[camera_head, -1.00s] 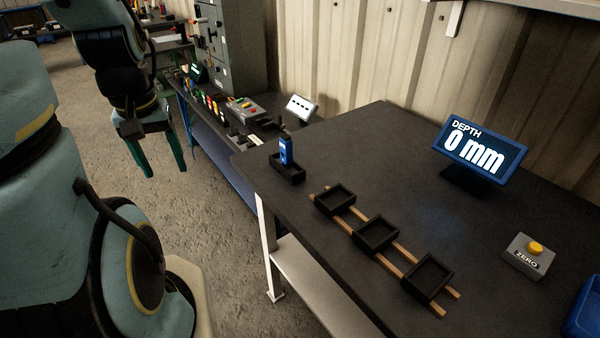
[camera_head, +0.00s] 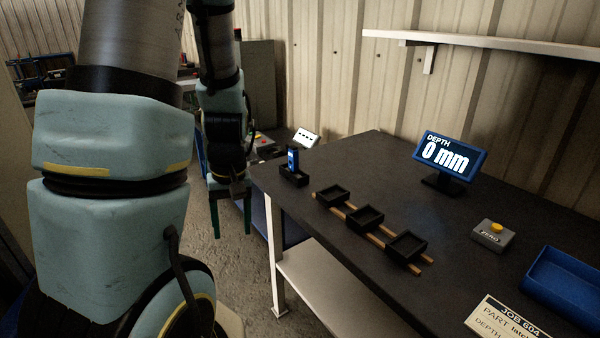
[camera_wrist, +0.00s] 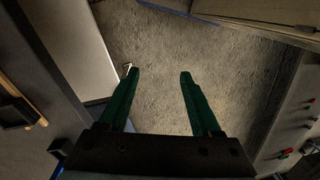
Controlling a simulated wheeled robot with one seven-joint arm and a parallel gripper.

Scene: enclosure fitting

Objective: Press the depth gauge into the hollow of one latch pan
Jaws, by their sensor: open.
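The depth gauge (camera_head: 292,159) is a blue upright piece standing in a small black holder (camera_head: 294,177) at the table's left corner. Three black square latch pans lie in a row on two wooden rails: the far pan (camera_head: 333,205), the middle pan (camera_head: 364,227) and the near pan (camera_head: 406,258). Their hollows look empty. My gripper (camera_head: 230,222) hangs left of the table edge, fingers down, apart from the gauge. In the wrist view, its two green fingers (camera_wrist: 159,75) are spread with only floor between them.
A blue display (camera_head: 450,155) reads "DEPTH 0 mm". A grey box with a yellow ZERO button (camera_head: 492,235), a blue tray (camera_head: 532,272) and a job card (camera_head: 503,318) are on the right. A wall shelf (camera_head: 490,45) juts out above. The tabletop behind the pans is clear.

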